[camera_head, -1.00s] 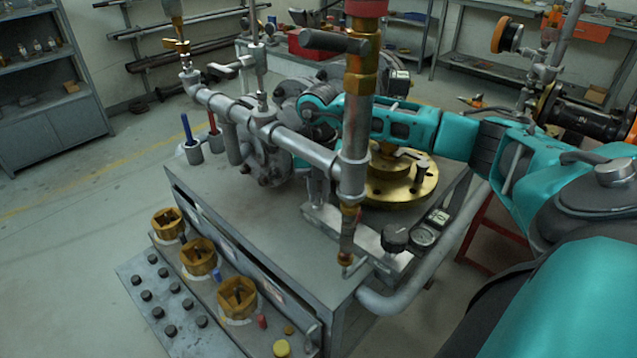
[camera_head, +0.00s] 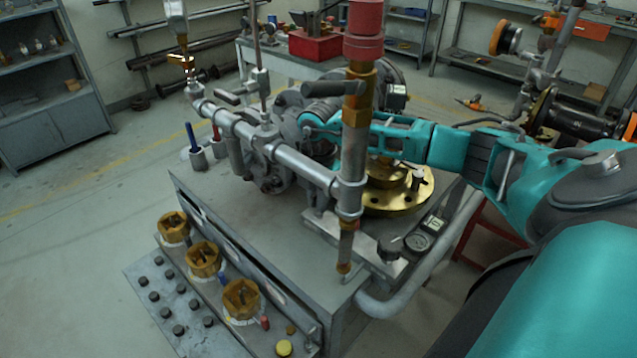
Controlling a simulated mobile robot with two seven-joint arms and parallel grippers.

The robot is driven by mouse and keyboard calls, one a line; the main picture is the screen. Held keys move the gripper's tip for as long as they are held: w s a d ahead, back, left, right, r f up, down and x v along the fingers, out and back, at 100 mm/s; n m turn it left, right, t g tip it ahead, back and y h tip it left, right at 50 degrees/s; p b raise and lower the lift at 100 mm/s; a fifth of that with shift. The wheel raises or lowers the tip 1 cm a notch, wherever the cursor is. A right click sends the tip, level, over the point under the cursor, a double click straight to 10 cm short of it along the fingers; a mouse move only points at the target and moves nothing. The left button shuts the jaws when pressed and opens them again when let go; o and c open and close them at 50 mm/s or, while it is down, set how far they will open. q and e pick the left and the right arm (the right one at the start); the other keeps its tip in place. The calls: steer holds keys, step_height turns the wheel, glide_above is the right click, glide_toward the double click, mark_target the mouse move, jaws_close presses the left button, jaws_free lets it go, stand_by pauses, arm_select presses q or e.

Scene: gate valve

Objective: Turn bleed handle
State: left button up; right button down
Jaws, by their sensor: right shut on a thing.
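My right arm reaches in from the right and passes behind the thick upright pipe (camera_head: 352,175). My right gripper (camera_head: 318,138) is at the grey valve body (camera_head: 272,175), mostly hidden by the pipework. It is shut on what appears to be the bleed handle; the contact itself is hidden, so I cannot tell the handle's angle. A dark lever (camera_head: 334,88) sticks out left from the brass fitting on the upright pipe, with no gripper on it. A smaller grey lever (camera_head: 230,97) sits on the horizontal pipe. My left gripper is not in view.
The valve stands on a grey bench (camera_head: 215,195) with a brass flange (camera_head: 398,195) and a round gauge (camera_head: 417,241). Several brass hex pieces (camera_head: 203,260) line the front ledge. A red box (camera_head: 315,43) stands on the back table. Open floor lies left.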

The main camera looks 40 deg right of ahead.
steer(key=shift+m, duration=0.4)
steer(key=shift+r, duration=0.1)
steer(key=c, duration=1.2)
jaws_free()
step_height(320, 180, up, 13)
steer(key=shift+f, duration=0.1)
